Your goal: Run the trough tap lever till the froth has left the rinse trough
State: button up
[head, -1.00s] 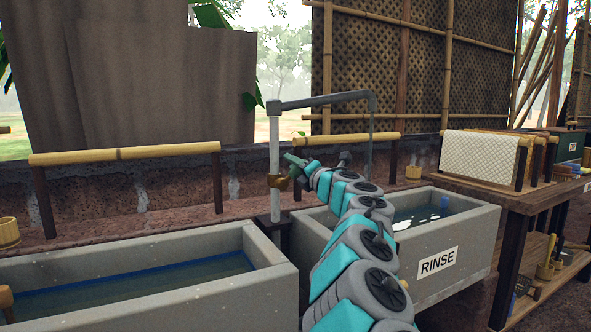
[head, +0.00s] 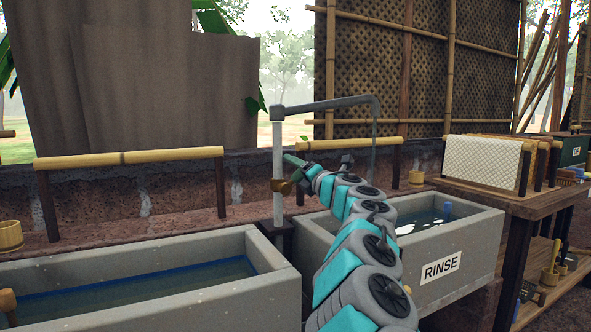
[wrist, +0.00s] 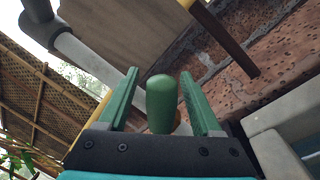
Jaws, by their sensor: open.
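The tap has a pale upright pipe (head: 278,165), a grey overhead pipe (head: 325,103) and a brass valve (head: 281,186). Its green, round-ended lever (wrist: 162,103) stands between my fingers in the wrist view. My gripper (head: 297,162) is open at the valve; in the wrist view its green fingers (wrist: 161,98) lie on either side of the lever, with gaps showing. The rinse trough (head: 478,250) is grey, labelled RINSE, and holds dark water with a white patch (head: 406,228), froth or glare. My arm hides the trough's left part.
Another grey trough (head: 279,297) with water stands at the left. Bamboo rails (head: 130,157) stand along the low wall behind. A wooden table (head: 520,205) with hanging pale sheets (head: 484,163) is at the right.

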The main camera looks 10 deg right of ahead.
jog(key=b+v, duration=0.1)
jog(key=v, duration=0.6)
jog(key=shift+s, duration=0.35)
jog(key=shift+d+f, duration=0.1)
jog(key=shift+d, duration=0.05)
jog(key=shift+c, duration=0.2)
